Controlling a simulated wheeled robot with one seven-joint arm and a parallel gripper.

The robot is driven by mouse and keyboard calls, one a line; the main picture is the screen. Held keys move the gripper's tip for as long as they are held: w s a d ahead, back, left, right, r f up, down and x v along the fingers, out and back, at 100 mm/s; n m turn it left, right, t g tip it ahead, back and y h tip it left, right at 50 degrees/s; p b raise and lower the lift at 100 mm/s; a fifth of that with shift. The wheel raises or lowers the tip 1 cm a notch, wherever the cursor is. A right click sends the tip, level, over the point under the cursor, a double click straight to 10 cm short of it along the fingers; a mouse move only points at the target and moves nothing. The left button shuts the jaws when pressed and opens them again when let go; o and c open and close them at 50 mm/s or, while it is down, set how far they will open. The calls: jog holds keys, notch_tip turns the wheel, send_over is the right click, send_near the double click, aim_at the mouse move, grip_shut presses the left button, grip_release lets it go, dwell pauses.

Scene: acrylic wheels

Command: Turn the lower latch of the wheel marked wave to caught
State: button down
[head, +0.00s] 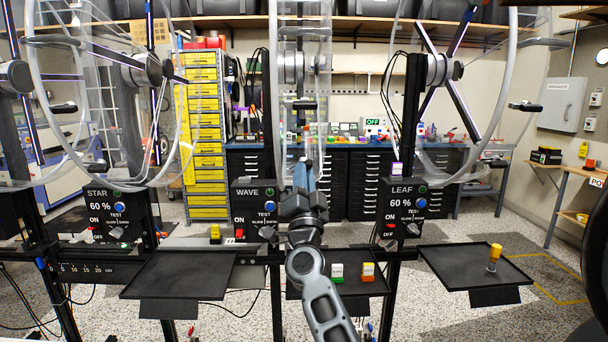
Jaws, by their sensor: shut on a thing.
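The wheel marked WAVE (303,30) is a clear acrylic wheel seen nearly edge-on, on a dark post. Its black box (252,211) carries the label WAVE, ON and OFF marks and a blue knob. A dark latch (305,104) shows partway down its rim. My gripper (305,168) reaches up and away from me to the bottom of this rim, beside the box. Its bluish fingers are shut at the place of the lower latch. The latch there is hidden behind my gripper, so its setting cannot be read.
The STAR wheel (36,80) stands left and the LEAF wheel (401,60) right, each with a box. Black trays (178,275) and (455,262) stick out in front; the right one holds a yellow-topped peg (494,257).

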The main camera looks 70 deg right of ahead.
jog(key=shift+m+b, duration=0.65)
jog(key=shift+m, duration=1.55)
jog(key=m+b, duration=0.1)
jog(key=m, duration=0.3)
jog(key=c, duration=1)
grip_release()
jog(key=b+v, duration=0.2)
jog(key=v, duration=0.5)
